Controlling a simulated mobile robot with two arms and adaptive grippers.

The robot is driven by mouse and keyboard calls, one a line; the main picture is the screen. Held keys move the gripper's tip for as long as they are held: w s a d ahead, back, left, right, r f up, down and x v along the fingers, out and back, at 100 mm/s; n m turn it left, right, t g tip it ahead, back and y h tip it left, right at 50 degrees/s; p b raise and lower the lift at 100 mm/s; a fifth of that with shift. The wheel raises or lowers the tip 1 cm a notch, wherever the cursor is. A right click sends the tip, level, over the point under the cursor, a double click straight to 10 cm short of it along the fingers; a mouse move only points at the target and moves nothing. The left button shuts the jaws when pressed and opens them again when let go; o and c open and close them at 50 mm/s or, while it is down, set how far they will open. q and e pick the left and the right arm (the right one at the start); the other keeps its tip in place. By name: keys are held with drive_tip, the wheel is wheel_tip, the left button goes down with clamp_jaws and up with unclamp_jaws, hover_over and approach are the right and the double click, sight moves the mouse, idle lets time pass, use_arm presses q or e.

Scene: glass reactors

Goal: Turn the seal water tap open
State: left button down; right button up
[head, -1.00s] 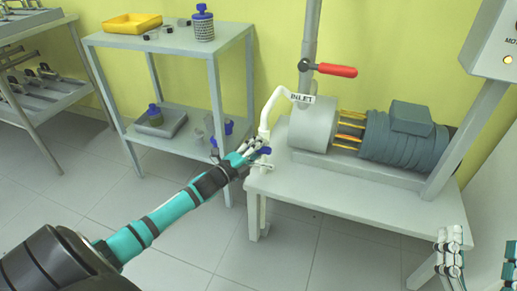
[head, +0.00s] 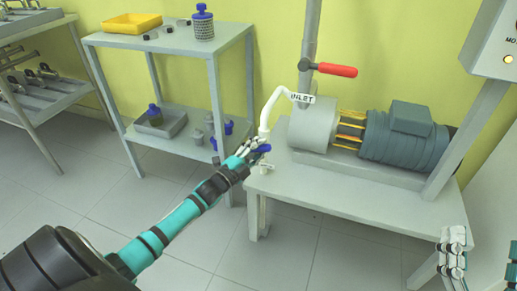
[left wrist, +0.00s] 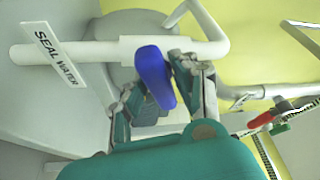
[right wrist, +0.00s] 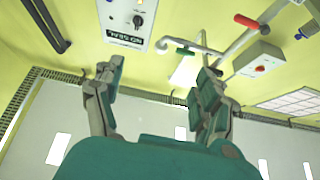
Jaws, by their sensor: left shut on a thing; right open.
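The seal water tap is a blue handle (head: 264,148) on a white pipe (head: 265,118) at the left end of the pump bench. In the left wrist view the blue handle (left wrist: 154,74) hangs across the white pipe, beside a tag reading SEAL WATER (left wrist: 60,56). My left gripper (head: 254,149) is shut on the blue handle, with a finger on each side of it; the fingers also show in the left wrist view (left wrist: 158,92). My right gripper (right wrist: 156,88) is open and empty, away from the tap; it shows at the lower right of the head view (head: 453,250).
A pump (head: 313,125) and motor (head: 402,138) stand on the grey bench (head: 330,186). A grey shelf (head: 180,43) stands to the left. The floor in front is clear.

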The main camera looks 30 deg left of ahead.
use_arm(q)
drive_tip(key=n+y, duration=0.1)
drive_tip(key=n, duration=0.1)
drive_tip(key=n+t, duration=0.1)
drive_tip(key=n, duration=0.2)
drive_tip(key=shift+f+t+y, duration=0.1)
drive_tip(key=shift+t+y, duration=0.2)
drive_tip(key=shift+y, duration=0.1)
drive_tip(key=n+y, duration=0.1)
drive_tip(key=n, duration=0.1)
drive_tip(key=n+t+y, duration=0.1)
drive_tip(key=n, duration=0.2)
drive_tip(key=n+y, duration=0.1)
drive_tip(key=n, duration=0.2)
drive_tip(key=shift+n+y, duration=0.3)
drive_tip(key=shift+y, duration=0.1)
drive_tip(key=shift+n+y+p, duration=0.4)
drive_tip(key=shift+n+y, duration=0.5)
drive_tip(key=shift+n, duration=0.9)
use_arm(e)
drive_tip(key=shift+w+f+g+h, duration=0.2)
drive_tip(key=shift+w+f+g, duration=0.25)
drive_tip(key=shift+f, duration=0.2)
drive_tip(key=shift+w+f+g+h, duration=0.2)
drive_tip(key=shift+w+f+g, duration=0.1)
drive_tip(key=shift+f+g, duration=0.25)
drive_tip(key=shift+f, duration=0.15)
use_arm(q)
drive_tip(key=c, duration=1.2)
unclamp_jaws()
